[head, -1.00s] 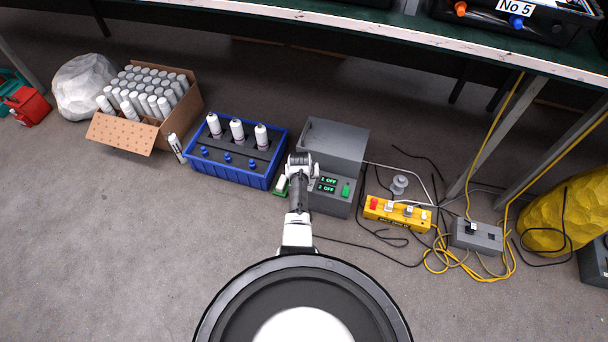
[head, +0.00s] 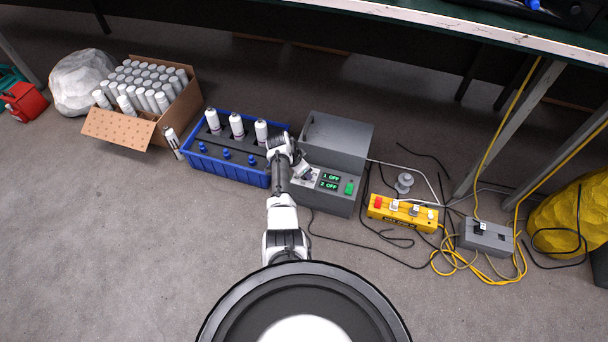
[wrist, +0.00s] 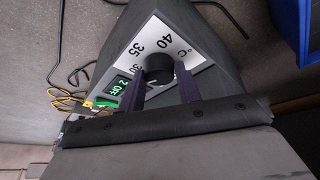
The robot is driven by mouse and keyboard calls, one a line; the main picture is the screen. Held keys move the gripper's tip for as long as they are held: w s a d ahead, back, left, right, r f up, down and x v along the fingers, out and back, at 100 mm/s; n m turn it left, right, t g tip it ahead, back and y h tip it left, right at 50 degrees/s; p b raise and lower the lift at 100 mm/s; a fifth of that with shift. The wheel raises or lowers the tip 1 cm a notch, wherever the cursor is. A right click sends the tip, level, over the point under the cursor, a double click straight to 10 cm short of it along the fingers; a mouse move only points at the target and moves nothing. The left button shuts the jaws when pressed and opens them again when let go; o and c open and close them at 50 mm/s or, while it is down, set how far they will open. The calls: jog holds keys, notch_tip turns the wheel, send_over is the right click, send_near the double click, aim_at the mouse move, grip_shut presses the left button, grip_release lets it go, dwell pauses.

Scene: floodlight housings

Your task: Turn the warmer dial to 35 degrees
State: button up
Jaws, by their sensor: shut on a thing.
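The grey warmer (head: 331,202) stands on the floor with its open box behind a sloped front panel. In the wrist view its white scale plate (wrist: 146,38) shows 30, 35 and 40 with a °C mark. The round black dial (wrist: 159,65) sits at the plate's edge, and its pointer cannot be made out. My gripper (wrist: 161,80) has a finger on each side of the dial and is shut on it. In the head view my gripper (head: 304,174) is at the panel's left end and largely hides the dial.
A blue crate (head: 215,171) with white bottles stands close on the left. A yellow power strip (head: 402,214), a grey socket box (head: 487,237) and loose cables lie on the right. A table edge (head: 470,28) runs overhead. The floor in front is mostly clear.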

jog(key=m+g+b, duration=0.1)
jog(key=m+b, duration=0.3)
jog(key=shift+w+m+g+h, duration=0.15)
jog(key=shift+m+g+h, duration=0.15)
jog(key=shift+m+g, duration=0.1)
dwell(0.4)
jog(key=o, duration=1)
jog(key=shift+c, duration=0.2)
jog(key=p+v, duration=0.4)
jog(key=v, duration=0.9)
jog(key=shift+r, duration=0.4)
jog(key=shift+w+a, duration=0.15)
